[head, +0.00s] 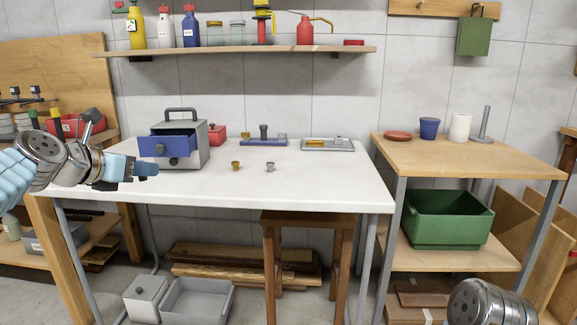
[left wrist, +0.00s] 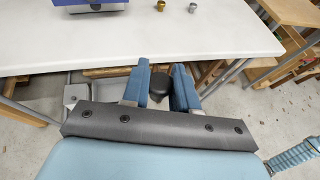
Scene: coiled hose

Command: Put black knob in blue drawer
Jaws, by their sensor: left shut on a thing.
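The blue drawer (head: 150,145) stands pulled out of a small grey cabinet (head: 194,149) with a top handle, at the left of the white table. It also shows at the top edge of the left wrist view (left wrist: 90,3). My left gripper (head: 147,170) is in front of and below the drawer, near the table's front left edge. In the left wrist view, its blue fingers (left wrist: 174,90) are shut on the black knob (left wrist: 174,79). In the head view I cannot make out the knob in the fingers. My right gripper is out of view.
A brass piece (head: 236,165) and a grey metal piece (head: 270,167) stand mid-table.

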